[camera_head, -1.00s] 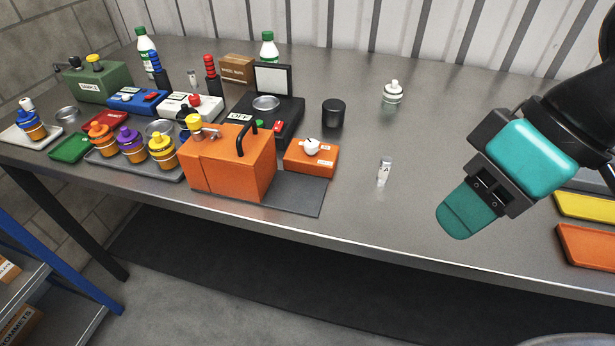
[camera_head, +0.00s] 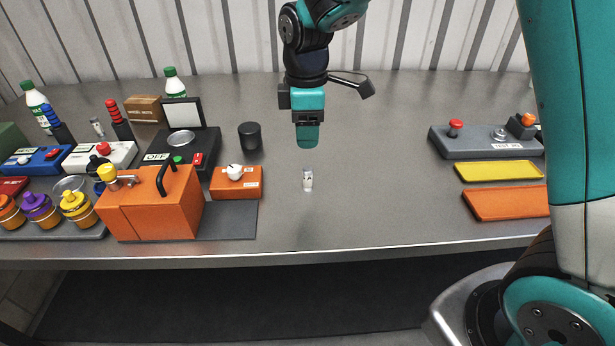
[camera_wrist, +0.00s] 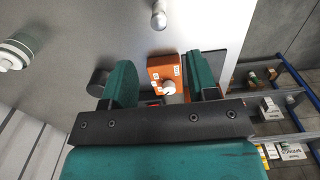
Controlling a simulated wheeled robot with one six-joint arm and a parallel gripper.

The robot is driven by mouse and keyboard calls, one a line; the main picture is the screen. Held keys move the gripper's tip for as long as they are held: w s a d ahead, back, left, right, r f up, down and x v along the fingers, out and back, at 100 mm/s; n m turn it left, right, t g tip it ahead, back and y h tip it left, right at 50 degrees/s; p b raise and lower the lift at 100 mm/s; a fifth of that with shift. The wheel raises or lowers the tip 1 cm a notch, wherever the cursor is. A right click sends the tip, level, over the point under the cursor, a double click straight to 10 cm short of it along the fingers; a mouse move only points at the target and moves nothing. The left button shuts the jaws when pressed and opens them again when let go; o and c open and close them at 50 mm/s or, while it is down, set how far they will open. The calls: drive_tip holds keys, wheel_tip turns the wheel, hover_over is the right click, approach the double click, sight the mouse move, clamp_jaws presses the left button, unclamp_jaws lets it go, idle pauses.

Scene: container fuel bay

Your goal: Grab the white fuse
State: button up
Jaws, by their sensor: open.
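The white fuse (camera_head: 308,180), a small white cylinder with a grey band and a letter A, stands upright on the grey bench. It also shows at the top of the wrist view (camera_wrist: 158,16), beyond the fingers. My gripper (camera_head: 307,138) is above the bench and above the fuse in the head view, apart from it. In the wrist view the two teal fingers (camera_wrist: 162,78) are spread with nothing held between them. A similar small white cylinder (camera_head: 97,126) stands at the back left.
An orange box with a white knob (camera_head: 236,185) and a large orange case (camera_head: 155,205) stand left of the fuse. A black cup (camera_head: 249,136) is behind. Yellow (camera_head: 500,170) and orange trays (camera_head: 505,203) lie right. Bench around the fuse is clear.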

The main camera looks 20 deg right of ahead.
sight(308, 168)
wheel_tip(308, 168, down, 8)
drive_tip(key=shift+r+p, duration=0.25)
drive_tip(key=shift+p, duration=0.1)
drive_tip(key=shift+d+f+p, duration=0.15)
drive_tip(key=shift+f+p, duration=0.5)
drive_tip(key=shift+f, duration=2.1)
clamp_jaws()
